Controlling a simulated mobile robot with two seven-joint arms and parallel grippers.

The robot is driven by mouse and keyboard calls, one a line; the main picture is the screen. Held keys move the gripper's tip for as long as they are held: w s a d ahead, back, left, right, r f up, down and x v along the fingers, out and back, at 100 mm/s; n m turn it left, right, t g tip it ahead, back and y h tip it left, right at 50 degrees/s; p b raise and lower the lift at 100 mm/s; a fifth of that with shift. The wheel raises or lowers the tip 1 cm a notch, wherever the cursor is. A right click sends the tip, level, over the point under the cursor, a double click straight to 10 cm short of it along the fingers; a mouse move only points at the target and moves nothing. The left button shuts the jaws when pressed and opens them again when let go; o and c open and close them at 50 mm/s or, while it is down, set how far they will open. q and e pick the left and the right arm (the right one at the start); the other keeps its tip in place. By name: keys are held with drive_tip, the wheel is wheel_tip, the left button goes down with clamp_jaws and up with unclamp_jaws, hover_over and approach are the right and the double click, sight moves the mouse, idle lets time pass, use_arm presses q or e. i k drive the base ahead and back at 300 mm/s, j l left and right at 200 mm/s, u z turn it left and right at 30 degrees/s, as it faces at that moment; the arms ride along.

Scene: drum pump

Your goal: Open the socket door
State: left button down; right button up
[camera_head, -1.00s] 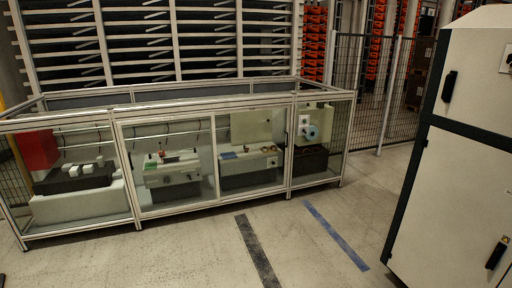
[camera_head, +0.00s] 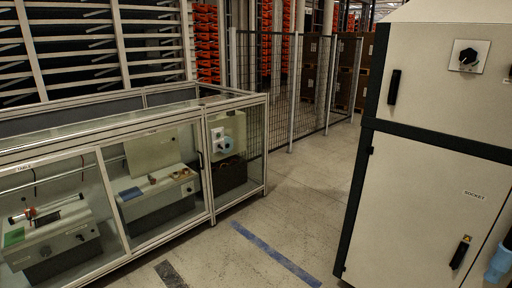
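The socket door (camera_head: 425,205) is the large pale lower panel of the cabinet at the right, with a small "SOCKET" label on it. It looks shut. Its black handle (camera_head: 460,252) sits near the lower right of the panel. A light blue part (camera_head: 499,262) shows at the right edge, cut off by the frame; I cannot tell what it belongs to. Neither of my grippers is in view.
The cabinet's upper panel (camera_head: 450,85) carries a black handle (camera_head: 393,87) and a rotary switch (camera_head: 467,56). A glass-sided enclosure (camera_head: 130,190) with machines stands at the left. A mesh fence (camera_head: 290,85) runs behind. Open floor (camera_head: 290,220) lies between enclosure and cabinet.

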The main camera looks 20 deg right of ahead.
sight(427, 211)
drive_tip(key=i+l+z, duration=0.1)
drive_tip(key=i+z, duration=0.6)
drive_tip(key=z, duration=0.2)
drive_tip(key=i+j+z, duration=0.1)
drive_tip(key=i+z, duration=0.35)
drive_tip(key=k, duration=0.1)
